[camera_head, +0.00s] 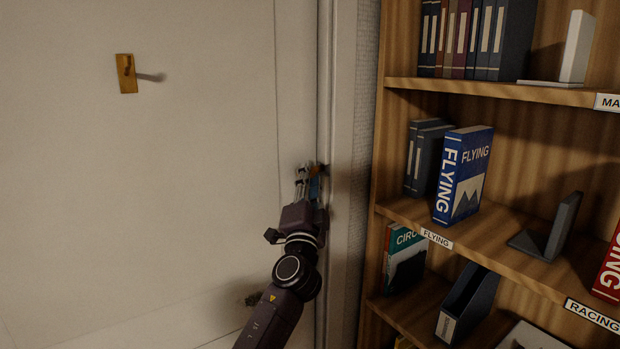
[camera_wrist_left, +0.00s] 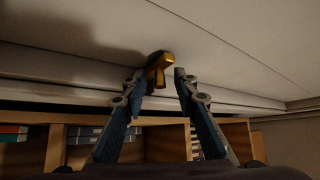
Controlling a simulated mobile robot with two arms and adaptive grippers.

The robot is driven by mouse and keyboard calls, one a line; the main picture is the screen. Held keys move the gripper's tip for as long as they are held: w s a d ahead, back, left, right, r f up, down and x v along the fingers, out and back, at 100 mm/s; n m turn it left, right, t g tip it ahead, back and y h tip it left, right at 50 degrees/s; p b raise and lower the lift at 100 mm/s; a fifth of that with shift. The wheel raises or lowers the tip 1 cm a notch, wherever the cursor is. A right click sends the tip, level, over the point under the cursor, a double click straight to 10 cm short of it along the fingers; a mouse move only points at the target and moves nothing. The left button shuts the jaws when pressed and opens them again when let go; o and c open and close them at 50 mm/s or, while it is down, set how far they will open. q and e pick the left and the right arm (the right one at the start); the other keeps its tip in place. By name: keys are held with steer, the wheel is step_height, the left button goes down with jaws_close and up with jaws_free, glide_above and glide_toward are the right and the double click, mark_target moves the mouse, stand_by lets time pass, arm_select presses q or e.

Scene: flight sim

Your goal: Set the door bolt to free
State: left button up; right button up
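The pale door (camera_head: 150,180) fills the left of the head view. The brass door bolt shows at the door's right edge, mostly hidden behind my left gripper (camera_head: 307,175). In the left wrist view the bolt (camera_wrist_left: 159,66) is a brass fitting with a short piece sticking out toward the camera. It lies between and just beyond the fingertips of my left gripper (camera_wrist_left: 159,75). The fingers are apart, with a gap on each side of the bolt; contact is not visible. The bolt's setting cannot be told. My right gripper is not in view.
A brass plate with a small lever (camera_head: 127,74) is on the door at upper left. The door frame (camera_head: 342,180) stands right beside my left gripper. A wooden bookcase (camera_head: 390,130) with books and binders fills the right side.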

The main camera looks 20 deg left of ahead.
arm_select(q)
jaws_close()
stand_by(0.4)
steer(key=shift+s+a+p, duration=0.3)
steer(key=shift+s+a, duration=0.4)
steer(key=shift+s, duration=0.15)
steer(key=shift+c, duration=1.2)
jaws_free()
steer(key=shift+o, duration=1.2)
steer(key=shift+s+a, duration=0.1)
steer(key=shift+a, duration=0.1)
